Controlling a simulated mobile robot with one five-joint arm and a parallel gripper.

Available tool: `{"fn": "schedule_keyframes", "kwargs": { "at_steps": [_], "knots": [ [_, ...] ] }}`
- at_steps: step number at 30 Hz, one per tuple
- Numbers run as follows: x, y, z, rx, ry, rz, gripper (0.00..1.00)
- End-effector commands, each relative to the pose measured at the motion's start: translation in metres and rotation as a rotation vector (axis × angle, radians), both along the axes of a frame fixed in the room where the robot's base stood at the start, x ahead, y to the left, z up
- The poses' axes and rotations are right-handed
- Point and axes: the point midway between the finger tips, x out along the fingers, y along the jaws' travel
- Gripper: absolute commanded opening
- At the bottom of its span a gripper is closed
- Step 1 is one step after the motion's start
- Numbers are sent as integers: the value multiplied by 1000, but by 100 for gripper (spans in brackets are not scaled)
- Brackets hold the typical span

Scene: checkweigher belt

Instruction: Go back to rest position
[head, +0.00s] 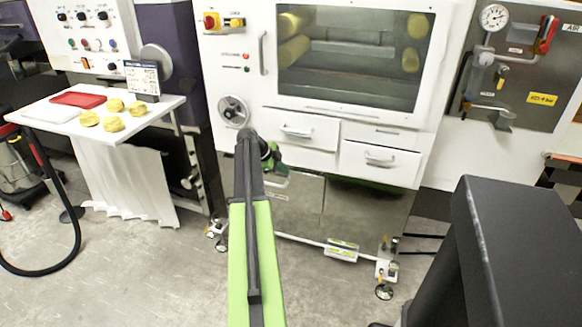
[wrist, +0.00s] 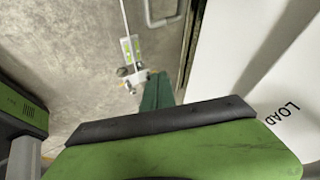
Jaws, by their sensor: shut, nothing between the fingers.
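My gripper (head: 276,167) is at the far end of my green and black arm, in the middle of the head view. It is partly hidden behind the arm's dark joint and is in front of the white machine's lower front, below the drawers. In the wrist view its green fingers (wrist: 157,91) are together with nothing between them, above the grey floor.
The white machine (head: 352,128) has a window, drawers and wheels. A white table (head: 155,108) at left holds a red tray (head: 78,99) and several yellow round pieces. A dark block (head: 520,240) is at right. A white panel marked LOAD (wrist: 285,115) is close beside my gripper.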

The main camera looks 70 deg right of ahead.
Motion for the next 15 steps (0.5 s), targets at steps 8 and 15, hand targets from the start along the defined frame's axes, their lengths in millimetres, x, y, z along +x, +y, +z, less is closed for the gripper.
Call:
{"fn": "schedule_keyframes", "kwargs": {
  "at_steps": [8,15],
  "knots": [
    [13,16,28,1,0,0,0],
    [14,17,27,2,0,0,0]
  ]
}}
